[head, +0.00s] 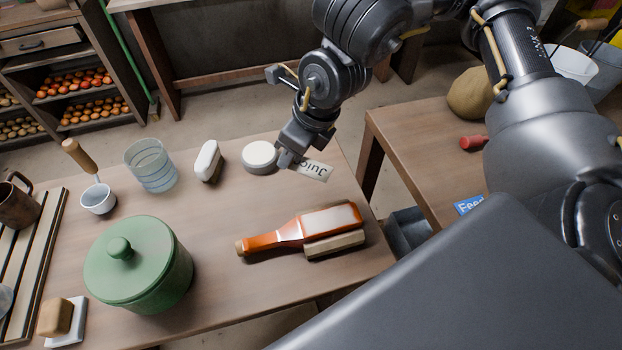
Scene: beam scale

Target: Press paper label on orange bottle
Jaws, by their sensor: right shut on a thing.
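An orange bottle (286,239) lies on its side on the wooden table, its neck toward the left. A pale blank patch (331,219) covers much of its upper side, and a wooden block (334,245) sits along its near side. My right gripper (287,161) is shut on a white paper label (314,170) with dark printed letters, partly hidden by the fingers. The label is above the table, behind the bottle and apart from it. My left gripper is not in view.
A round tin with a white top (260,154) stands close beside my right gripper. A white-topped brush or block (208,161), a glass (152,166), a scoop (98,199) and a green lidded pot (138,265) stand to the left. Bare table surrounds the bottle's neck.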

